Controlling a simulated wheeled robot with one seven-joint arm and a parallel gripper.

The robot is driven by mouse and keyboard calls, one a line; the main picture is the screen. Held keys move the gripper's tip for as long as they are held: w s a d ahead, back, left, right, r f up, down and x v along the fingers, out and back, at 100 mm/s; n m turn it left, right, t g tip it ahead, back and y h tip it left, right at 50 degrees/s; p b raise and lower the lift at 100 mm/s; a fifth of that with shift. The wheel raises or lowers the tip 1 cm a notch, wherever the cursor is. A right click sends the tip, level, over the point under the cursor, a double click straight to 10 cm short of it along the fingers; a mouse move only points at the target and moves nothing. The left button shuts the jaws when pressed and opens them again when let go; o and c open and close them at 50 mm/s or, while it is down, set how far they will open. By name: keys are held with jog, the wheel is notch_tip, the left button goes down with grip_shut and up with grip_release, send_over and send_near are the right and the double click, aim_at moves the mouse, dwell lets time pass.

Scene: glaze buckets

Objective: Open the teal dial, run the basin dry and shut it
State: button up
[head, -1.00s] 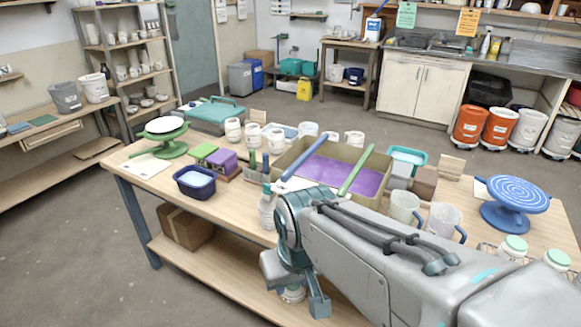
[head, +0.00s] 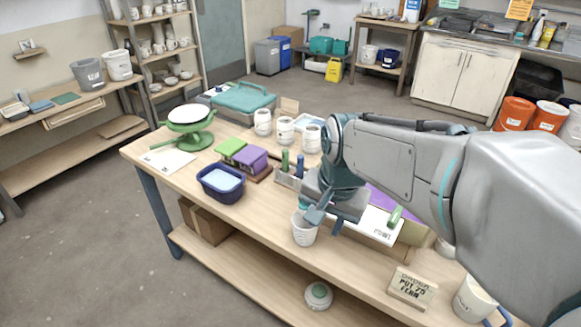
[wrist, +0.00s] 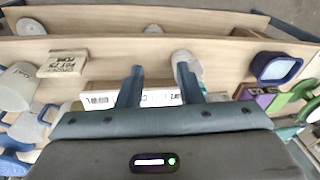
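The basin (head: 412,233) is a beige box with purple glaze inside, largely hidden behind my arm in the head view. A white label strip (head: 372,224) shows along its front; the strip also shows in the wrist view (wrist: 98,100). My gripper (head: 330,216) is low in front of the basin's left end. In the wrist view my gripper's two fingers (wrist: 160,72) are apart, with nothing between them but table top and label. A white container (head: 304,232) stands beside the left finger in the head view. I cannot clearly make out the teal dial; small teal patches show near the gripper.
A lettered block (head: 412,288) and a white mug (head: 473,300) stand near the table's front right. A navy tub (head: 221,184), a purple block (head: 251,158) and a green turntable (head: 187,138) stand left. A jar (head: 319,295) is on the lower shelf.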

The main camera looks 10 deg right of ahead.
jog(key=w+r+m+g+p, duration=0.1)
jog(key=w+r+m+p, duration=0.1)
jog(key=w+m, duration=0.75)
jog(key=w+r+m+g+p, duration=0.1)
jog(key=w+r+m+p, duration=0.1)
jog(key=w+m, duration=0.7)
jog(key=shift+m+h, duration=0.3)
jog(key=shift+m, duration=0.35)
jog(key=f, duration=1.3)
jog(key=shift+s+d+f, duration=0.35)
jog(key=shift+f, duration=0.05)
grip_shut()
